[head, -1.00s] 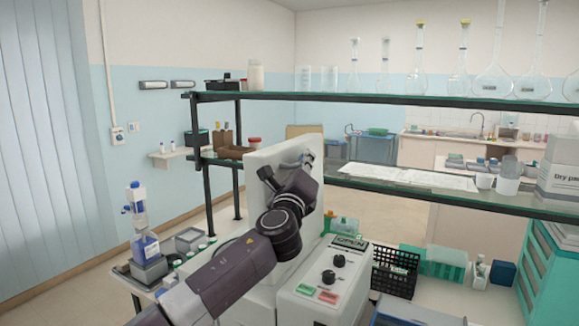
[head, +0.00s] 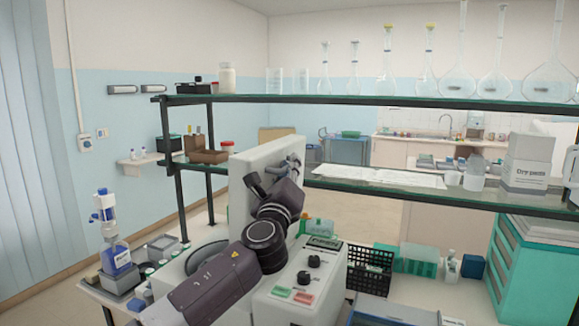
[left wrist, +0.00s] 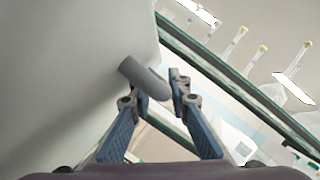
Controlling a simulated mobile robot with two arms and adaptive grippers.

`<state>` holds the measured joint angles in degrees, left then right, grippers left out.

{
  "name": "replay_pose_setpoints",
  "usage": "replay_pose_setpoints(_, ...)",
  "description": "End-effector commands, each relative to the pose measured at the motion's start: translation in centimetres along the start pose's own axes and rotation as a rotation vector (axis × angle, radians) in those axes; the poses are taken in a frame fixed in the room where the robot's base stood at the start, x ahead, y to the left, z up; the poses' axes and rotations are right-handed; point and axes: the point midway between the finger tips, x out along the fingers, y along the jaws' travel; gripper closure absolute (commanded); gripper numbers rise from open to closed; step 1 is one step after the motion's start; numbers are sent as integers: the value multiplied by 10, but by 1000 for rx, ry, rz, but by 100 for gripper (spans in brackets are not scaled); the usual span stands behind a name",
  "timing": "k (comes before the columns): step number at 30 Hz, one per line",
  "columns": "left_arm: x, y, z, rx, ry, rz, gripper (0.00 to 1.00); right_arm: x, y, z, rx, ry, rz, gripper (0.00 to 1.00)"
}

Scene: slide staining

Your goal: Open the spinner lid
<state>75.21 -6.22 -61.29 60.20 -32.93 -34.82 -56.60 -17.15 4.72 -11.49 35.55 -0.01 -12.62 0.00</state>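The spinner (head: 285,306) is a white machine with an OPEN label, two black knobs, and green and red buttons in the head view. Its white lid (head: 255,165) stands raised, nearly upright, and a round grey part (head: 205,262) shows at the left. My left gripper (head: 290,172) is by the lid's front face, partly hidden by my own wrist. In the left wrist view my left gripper (left wrist: 155,92) has its fingers apart, with a grey handle (left wrist: 145,78) of the lid between or just beyond them; firm contact cannot be told. My right gripper is not in view.
A glass shelf (head: 400,190) with papers runs behind the lid; an upper shelf (head: 380,100) holds flasks. A black basket (head: 370,270) stands right of the spinner. A bottle with a dispenser (head: 115,255) stands at the left. A teal drawer cabinet (head: 540,270) is at the right.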

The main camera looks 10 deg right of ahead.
Motion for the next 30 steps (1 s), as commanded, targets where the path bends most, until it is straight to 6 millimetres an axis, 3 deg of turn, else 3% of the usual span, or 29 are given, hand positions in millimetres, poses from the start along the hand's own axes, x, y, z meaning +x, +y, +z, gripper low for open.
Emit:
replay_pose_setpoints(11,-9,0,2,0,-3,-1,83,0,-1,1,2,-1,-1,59)
replay_pose_setpoints(30,-96,2,-1,-1,1,3,83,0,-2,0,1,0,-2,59)
